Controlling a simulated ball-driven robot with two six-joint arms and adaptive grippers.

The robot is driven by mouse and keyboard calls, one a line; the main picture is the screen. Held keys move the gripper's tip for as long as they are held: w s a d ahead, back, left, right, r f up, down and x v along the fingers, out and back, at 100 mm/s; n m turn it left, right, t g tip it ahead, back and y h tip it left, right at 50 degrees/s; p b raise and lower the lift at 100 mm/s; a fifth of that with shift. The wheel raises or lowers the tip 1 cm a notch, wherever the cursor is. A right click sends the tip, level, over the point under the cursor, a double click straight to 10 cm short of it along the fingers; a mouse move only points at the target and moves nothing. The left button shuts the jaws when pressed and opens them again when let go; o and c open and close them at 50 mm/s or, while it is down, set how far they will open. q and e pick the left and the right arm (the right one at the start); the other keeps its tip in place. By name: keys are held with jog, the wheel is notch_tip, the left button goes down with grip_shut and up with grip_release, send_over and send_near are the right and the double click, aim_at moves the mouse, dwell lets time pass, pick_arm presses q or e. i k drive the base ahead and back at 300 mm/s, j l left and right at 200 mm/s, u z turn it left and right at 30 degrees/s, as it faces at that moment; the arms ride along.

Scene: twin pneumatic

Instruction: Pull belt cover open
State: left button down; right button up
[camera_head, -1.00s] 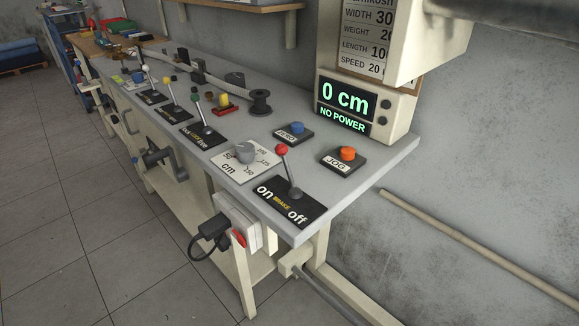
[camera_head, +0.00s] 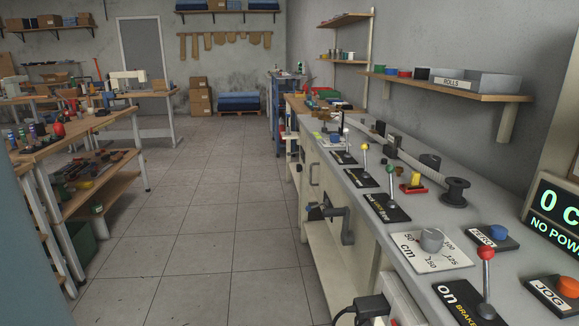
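The grey-topped machine bench (camera_head: 389,223) runs along the right wall in the head view. Its front has pale panels with a vertical handle (camera_head: 313,174) and a dark crank (camera_head: 340,214) below the top edge. I cannot tell for certain which part is the belt cover; no panel on the front looks clearly open. Neither of my grippers is in view.
Levers with red (camera_head: 486,253), green and yellow knobs and a dial (camera_head: 431,240) stand on the bench top. A plugged cable (camera_head: 362,308) sticks out at the near front. A tiled aisle (camera_head: 215,215) is free between the bench and the left worktables (camera_head: 60,140).

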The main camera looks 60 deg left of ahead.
aim_at(310, 163)
jog(key=u, duration=1.65)
jog(key=i+j, duration=0.15)
